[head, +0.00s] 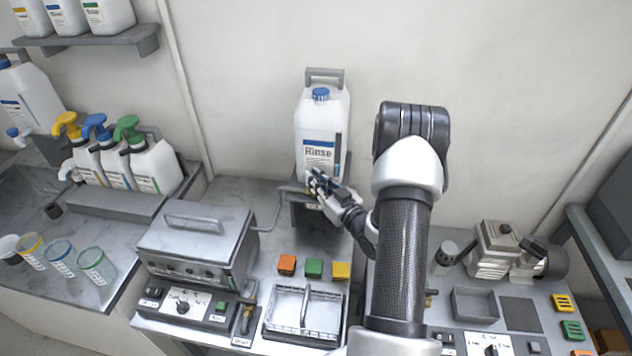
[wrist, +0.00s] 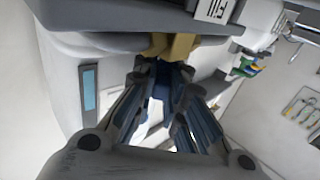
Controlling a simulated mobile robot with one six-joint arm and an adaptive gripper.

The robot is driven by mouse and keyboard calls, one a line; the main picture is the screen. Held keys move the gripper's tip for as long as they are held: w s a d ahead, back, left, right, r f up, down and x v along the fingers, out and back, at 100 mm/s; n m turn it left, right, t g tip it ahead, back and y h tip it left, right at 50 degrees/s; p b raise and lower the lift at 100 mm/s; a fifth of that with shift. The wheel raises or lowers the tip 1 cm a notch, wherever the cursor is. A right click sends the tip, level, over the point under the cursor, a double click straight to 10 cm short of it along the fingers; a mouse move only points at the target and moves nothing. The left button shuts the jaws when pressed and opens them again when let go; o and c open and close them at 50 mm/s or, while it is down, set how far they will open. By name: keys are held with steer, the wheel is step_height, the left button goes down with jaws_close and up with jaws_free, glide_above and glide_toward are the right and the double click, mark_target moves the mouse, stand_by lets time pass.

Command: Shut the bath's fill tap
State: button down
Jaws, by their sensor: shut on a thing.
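The rinse container (head: 320,125), white with a blue cap, stands on a grey stand (head: 312,213) by the back wall. My gripper (head: 318,185) is at the front of that stand, just below the container's label. In the wrist view my gripper (wrist: 166,68) is shut on the brass-coloured fill tap (wrist: 172,46), under a grey edge with a "Fill" label (wrist: 215,9). The fingers cover part of the tap, so its handle angle is unclear. The tap is hidden in the head view. The grey lidded bath (head: 190,245) stands to the left.
A thin hose (head: 270,222) runs between stand and bath. Orange, green and yellow blocks (head: 314,268) and a wire basket tray (head: 300,316) lie in front. Pump bottles (head: 150,165) stand at left. A metal device (head: 495,250) is at right.

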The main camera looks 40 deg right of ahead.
steer(key=m+h+b, duration=0.1)
steer(key=h, duration=0.1)
steer(key=m+g+h+b, duration=0.1)
steer(key=m+h, duration=0.1)
steer(key=m+g+h+b, duration=0.1)
steer(key=h, duration=0.1)
steer(key=shift+w+a+f+m+h+b, duration=0.1)
steer(key=shift+a+f+m+h+b, duration=0.1)
steer(key=shift+a+m+h+b, duration=0.15)
steer(key=m+g+h+b, duration=0.1)
steer(key=h, duration=0.1)
steer(key=m+g+h+b, duration=0.2)
steer(key=shift+d+r+h, duration=0.1)
steer(key=shift+d+h, duration=0.1)
steer(key=shift+h, duration=0.05)
steer(key=shift+d+r+m+g+h+b, duration=0.1)
steer(key=shift+m+g+h+b, duration=0.3)
steer(key=shift+m+g, duration=0.2)
steer(key=c, duration=1.9)
jaws_free()
steer(key=shift+d, duration=0.1)
